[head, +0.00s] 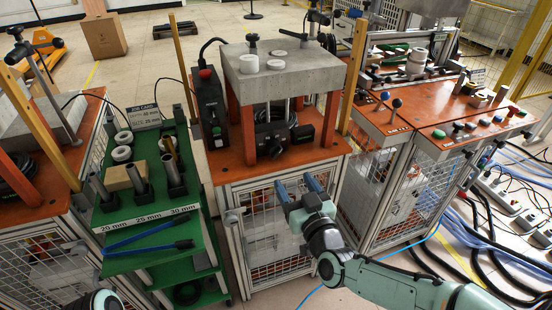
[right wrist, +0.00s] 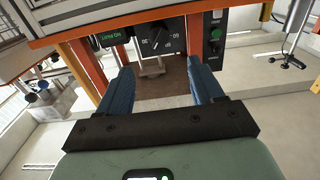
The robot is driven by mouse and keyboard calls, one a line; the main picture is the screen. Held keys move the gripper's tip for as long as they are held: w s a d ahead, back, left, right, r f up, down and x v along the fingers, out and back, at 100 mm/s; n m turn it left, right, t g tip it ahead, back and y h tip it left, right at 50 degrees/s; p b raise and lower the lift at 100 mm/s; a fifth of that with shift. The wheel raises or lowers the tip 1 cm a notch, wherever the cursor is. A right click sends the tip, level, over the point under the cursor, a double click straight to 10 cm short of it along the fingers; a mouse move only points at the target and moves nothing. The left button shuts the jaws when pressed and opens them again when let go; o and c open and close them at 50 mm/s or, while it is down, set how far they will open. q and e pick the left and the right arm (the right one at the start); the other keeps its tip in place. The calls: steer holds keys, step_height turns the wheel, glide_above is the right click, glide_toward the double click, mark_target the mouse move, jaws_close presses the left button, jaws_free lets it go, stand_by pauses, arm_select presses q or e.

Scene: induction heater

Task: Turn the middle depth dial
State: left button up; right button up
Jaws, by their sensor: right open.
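The middle depth dial (head: 271,141) is a dark knob on a black panel under the concrete block, between orange legs on the middle bench. In the right wrist view the dial (right wrist: 157,38) shows at the top, with pale scale marks that look upside down. My right gripper (head: 297,186) is in front of the bench, below and to the right of the dial, apart from it. Its two blue fingers are open with nothing between them, also in the right wrist view (right wrist: 160,70). A small piece of my left arm shows at the bottom left of the head view; its gripper is out of view.
The concrete block (head: 275,68) overhangs the dial, and orange legs (head: 247,133) flank it. A black control box (head: 211,112) stands left. A green cart (head: 113,215) with metal tubes is further left. An orange-topped bench (head: 440,115) with knobs stands right. Cables (head: 490,225) lie on the floor.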

mark_target(278, 154)
arm_select(q)
steer(key=shift+s+a+f+g+b, duration=0.1)
steer(key=shift+s+f+g+b, duration=0.15)
steer(key=shift+s+f, duration=0.25)
steer(key=shift+s+f+g+b, duration=0.2)
steer(key=shift+s+f, duration=0.1)
steer(key=shift+s, duration=0.35)
arm_select(e)
steer(key=x, duration=1.3)
steer(key=shift+c, duration=0.4)
steer(key=c, duration=1)
